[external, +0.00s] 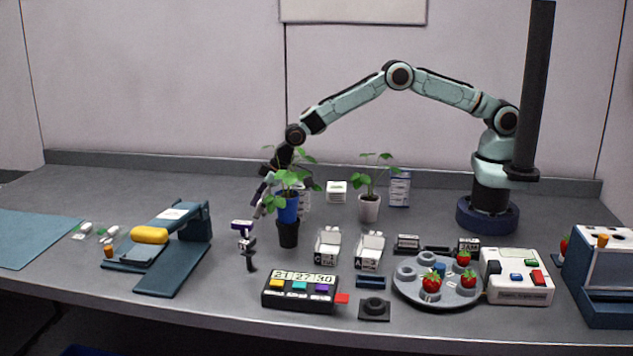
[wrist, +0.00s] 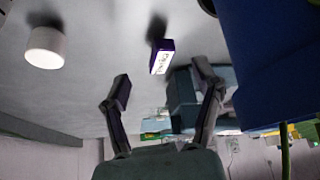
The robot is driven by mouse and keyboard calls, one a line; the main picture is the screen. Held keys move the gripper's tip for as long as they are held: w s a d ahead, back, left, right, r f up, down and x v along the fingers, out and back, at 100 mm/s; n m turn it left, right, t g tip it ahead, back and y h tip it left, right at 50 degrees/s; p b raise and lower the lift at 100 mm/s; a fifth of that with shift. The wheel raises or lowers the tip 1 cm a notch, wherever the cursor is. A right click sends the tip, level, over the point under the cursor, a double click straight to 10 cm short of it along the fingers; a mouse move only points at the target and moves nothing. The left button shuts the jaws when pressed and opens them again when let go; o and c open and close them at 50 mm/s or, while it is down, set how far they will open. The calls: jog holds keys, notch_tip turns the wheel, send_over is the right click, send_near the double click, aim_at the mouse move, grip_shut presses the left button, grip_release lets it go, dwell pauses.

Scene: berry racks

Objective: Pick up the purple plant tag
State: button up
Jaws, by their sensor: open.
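The purple plant tag (external: 242,226) stands upright left of the potted plants in the external view, its purple head above a dark lower part. In the wrist view the tag (wrist: 162,56) shows as a purple-edged block with a white lettered face, beyond and roughly between my fingertips. My gripper (external: 262,196) is above and slightly right of the tag, close to the blue pot. In the wrist view my gripper (wrist: 162,80) has its two fingers spread with nothing between them.
A plant in a blue pot (external: 288,208) stands just right of my gripper; a large blue surface (wrist: 275,55) fills the wrist view's right. A blue stand with a yellow roll (external: 149,235) is left. A label box (external: 300,292) lies in front.

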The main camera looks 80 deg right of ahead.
aim_at(248, 222)
jog(key=shift+x, duration=3.15)
jog(key=shift+c, duration=0.4)
jog(key=shift+r, duration=0.1)
jog(key=c, duration=1)
